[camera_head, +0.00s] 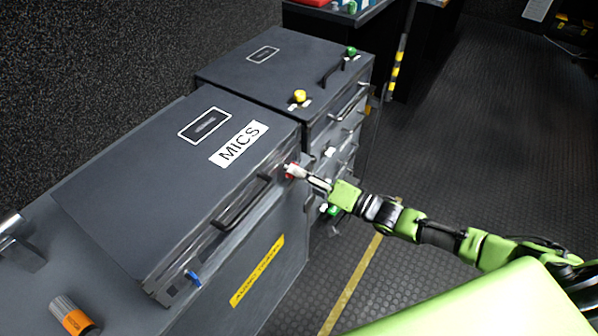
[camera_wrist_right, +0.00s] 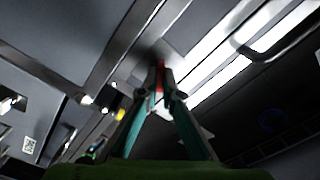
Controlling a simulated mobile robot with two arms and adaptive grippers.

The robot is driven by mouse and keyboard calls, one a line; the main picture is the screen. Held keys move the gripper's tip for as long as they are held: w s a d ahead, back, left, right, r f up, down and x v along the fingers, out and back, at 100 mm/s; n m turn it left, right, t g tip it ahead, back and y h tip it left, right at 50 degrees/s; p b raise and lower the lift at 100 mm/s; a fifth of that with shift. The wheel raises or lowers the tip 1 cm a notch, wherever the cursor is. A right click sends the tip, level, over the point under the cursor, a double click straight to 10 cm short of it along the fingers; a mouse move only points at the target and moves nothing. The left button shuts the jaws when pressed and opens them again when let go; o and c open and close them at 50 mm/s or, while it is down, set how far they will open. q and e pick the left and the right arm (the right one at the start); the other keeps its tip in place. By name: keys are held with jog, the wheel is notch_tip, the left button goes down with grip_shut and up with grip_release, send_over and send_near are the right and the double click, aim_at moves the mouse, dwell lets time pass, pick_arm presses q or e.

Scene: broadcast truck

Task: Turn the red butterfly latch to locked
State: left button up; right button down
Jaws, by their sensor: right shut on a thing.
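The red butterfly latch (camera_head: 289,171) is on the front face of the grey case labelled MICS (camera_head: 170,210), near its right corner. My right gripper (camera_head: 297,172) is at the latch, its fingers shut on it. In the right wrist view the fingers (camera_wrist_right: 161,92) come together on the red latch (camera_wrist_right: 160,75), of which only a thin strip shows. The fingers hide most of the latch, so its angle cannot be told. My left gripper is not in view.
A blue latch (camera_head: 193,278) and a black handle (camera_head: 241,203) are on the same case front. A second grey case (camera_head: 285,62) with yellow (camera_head: 299,96) and green (camera_head: 351,51) knobs stands behind. An orange-banded cylinder (camera_head: 75,318) lies at lower left. The floor at right is clear.

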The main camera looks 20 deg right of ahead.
jog(key=shift+w+d+r+m+b, duration=0.1)
jog(key=shift+m+b, duration=0.3)
jog(key=shift+m, duration=1.4)
jog(key=shift+w+r+m+b, duration=0.1)
jog(key=shift+m+b, duration=0.25)
jog(key=shift+m, duration=1.45)
jog(key=c, duration=2.2)
grip_release()
jog(key=shift+c, duration=0.2)
jog(key=shift+f, duration=0.2)
